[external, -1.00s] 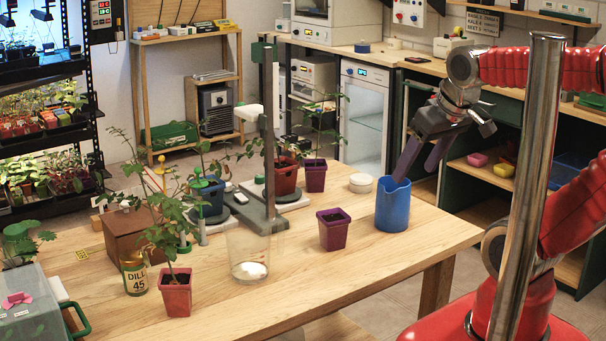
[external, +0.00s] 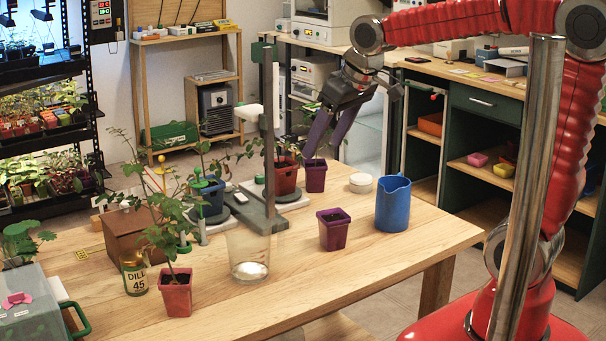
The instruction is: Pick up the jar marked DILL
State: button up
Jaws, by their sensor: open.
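The jar marked DILL 45 (external: 134,275) stands upright on the left part of the wooden table (external: 370,270). Its label faces the camera, and a potted seedling's pot and leaves are close on its right. My gripper (external: 318,152) is open and empty. It points downward in the picture near the purple pot with a plant at the back of the table, far to the right of the jar and higher. I cannot tell its exact height above the table.
A red pot with a tall plant (external: 175,292), a clear beaker (external: 247,258) and a grey stand (external: 268,130) lie between jar and gripper. A brown box (external: 132,233) is behind the jar, a grey bin (external: 30,310) left. A purple pot (external: 333,230) and blue jug (external: 393,205) stand right.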

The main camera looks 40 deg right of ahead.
jog(key=w+a+f+n, duration=0.1)
jog(key=w+a+f, duration=0.1)
jog(key=w+a, duration=0.5)
jog(key=n+g+y, duration=0.2)
jog(key=n, duration=0.2)
send_near(141, 257)
jog(key=f, duration=0.2)
jog(key=shift+w+a+r, duration=0.15)
jog(key=shift+a, duration=0.3)
jog(key=shift+x, duration=4.3)
jog(key=shift+w+d, duration=0.15)
jog(key=shift+x, duration=2.6)
jog(key=shift+w, duration=0.15)
